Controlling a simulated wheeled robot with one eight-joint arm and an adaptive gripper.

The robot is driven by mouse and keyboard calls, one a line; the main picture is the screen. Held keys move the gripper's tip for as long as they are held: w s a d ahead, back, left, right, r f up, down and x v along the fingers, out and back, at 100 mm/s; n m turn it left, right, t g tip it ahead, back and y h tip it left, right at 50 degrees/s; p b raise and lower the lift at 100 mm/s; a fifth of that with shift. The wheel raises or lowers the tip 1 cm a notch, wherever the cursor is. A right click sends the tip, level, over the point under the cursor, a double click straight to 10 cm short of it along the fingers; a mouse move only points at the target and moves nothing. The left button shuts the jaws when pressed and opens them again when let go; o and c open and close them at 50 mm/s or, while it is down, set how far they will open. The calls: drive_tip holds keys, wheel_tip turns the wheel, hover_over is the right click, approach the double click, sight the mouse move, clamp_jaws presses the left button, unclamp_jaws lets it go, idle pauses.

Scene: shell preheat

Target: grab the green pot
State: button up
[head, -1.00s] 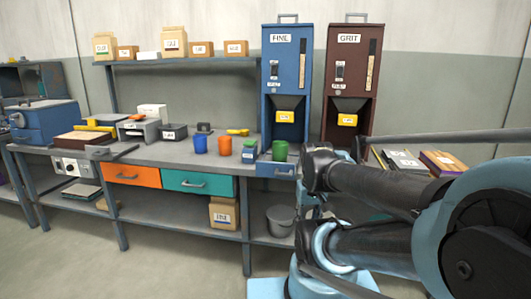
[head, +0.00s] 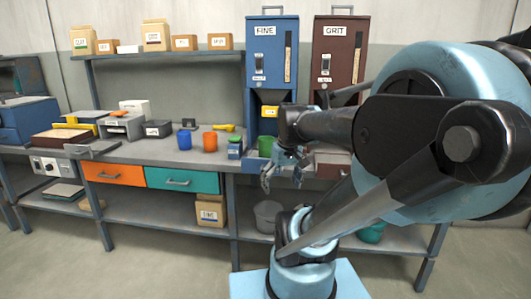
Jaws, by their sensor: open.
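The green pot (head: 265,146) is a small green cup on the workbench, in front of the blue FINE dispenser (head: 271,75). Its right side is partly hidden behind my arm and gripper. My gripper (head: 283,178) hangs open and empty in front of the bench edge, a little below and to the right of the pot. Its fingers point downward and are apart. I cannot tell exactly how far it stands from the pot.
A blue cup (head: 184,140), an orange cup (head: 210,141) and a small blue-green box (head: 235,149) stand left of the pot. The brown GRIT dispenser (head: 338,60) is at the right. A grey bucket (head: 268,216) sits on the lower shelf (head: 150,212).

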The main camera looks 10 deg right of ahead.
drive_tip(key=w+d+r+n+y, duration=0.1)
drive_tip(key=w+r+n, duration=0.1)
drive_tip(key=w+r, duration=0.45)
drive_tip(key=w+r+n, duration=0.2)
drive_tip(key=w+r, duration=0.2)
drive_tip(key=w, duration=0.6)
drive_tip(key=n+y, duration=0.2)
drive_tip(key=n, duration=0.2)
approach(263, 146)
wheel_tip(263, 146, up, 5)
drive_tip(key=w+d, duration=0.2)
drive_tip(key=d, duration=0.1)
drive_tip(key=shift+t, duration=0.3)
drive_tip(key=x, duration=1.7)
drive_tip(key=shift+f, duration=0.2)
drive_tip(key=c, duration=1.3)
